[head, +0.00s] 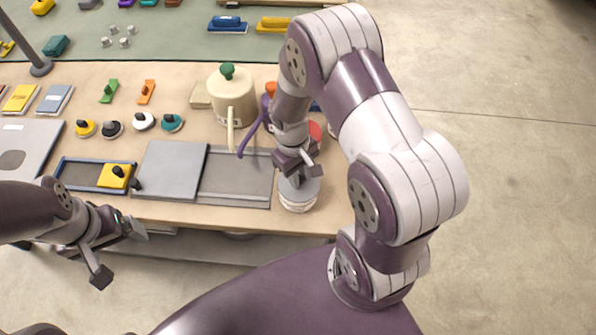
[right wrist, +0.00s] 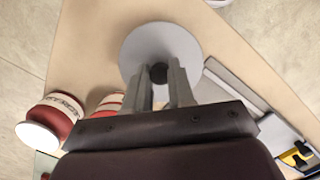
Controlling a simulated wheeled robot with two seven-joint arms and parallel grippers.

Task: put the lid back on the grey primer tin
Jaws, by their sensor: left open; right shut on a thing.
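My right gripper (head: 297,178) is shut on the dark knob (right wrist: 158,72) of a round grey lid (right wrist: 160,45). In the head view the grey lid (head: 302,190) is level above a pale tin (head: 297,207) near the table's front edge. The lid lines up with the tin and hides its mouth; I cannot tell whether they touch all round. In the right wrist view the lid covers whatever is under it. My left gripper (head: 121,252) is open and empty, in front of the table's front edge at the left.
A cream pot with a green knob (head: 231,95) stands behind left of the tin. A grey sliding panel (head: 170,170) lies left of it. Red-and-white tins, one (right wrist: 58,118) in the right wrist view, stand close by. Small tools and knobs fill the table's left part.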

